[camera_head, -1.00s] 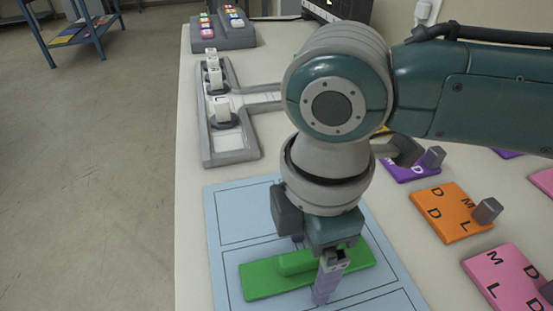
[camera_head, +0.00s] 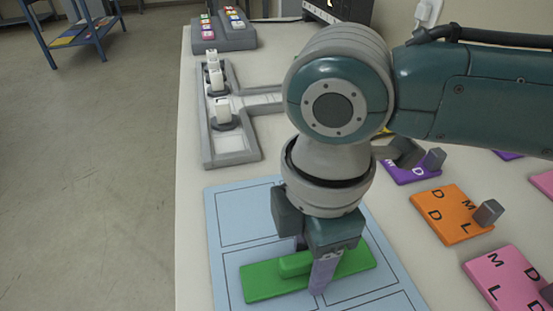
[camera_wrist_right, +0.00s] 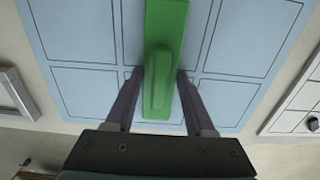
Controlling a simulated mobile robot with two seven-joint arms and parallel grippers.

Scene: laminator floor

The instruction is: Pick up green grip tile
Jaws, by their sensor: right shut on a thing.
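The green grip tile (camera_head: 262,283) is a long flat green plate with a raised grip bar along its middle. It lies on the light blue mat with outlined cells (camera_head: 230,215). My right gripper (camera_head: 308,268) points down over it, with its fingers on either side of the grip bar, shut on it. The right wrist view shows the tile (camera_wrist_right: 166,25) running between the two fingers (camera_wrist_right: 160,78). In the head view, the gripper body and near finger hide part of the tile. My left gripper is not in view.
Orange (camera_head: 450,210), pink (camera_head: 507,280) and purple (camera_head: 405,172) lettered tiles with grey grips lie to the right. A grey tray (camera_head: 232,158) with white pieces stands behind the mat. A grey block with coloured keys (camera_head: 222,42) is at the back. The table's left edge is near the mat.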

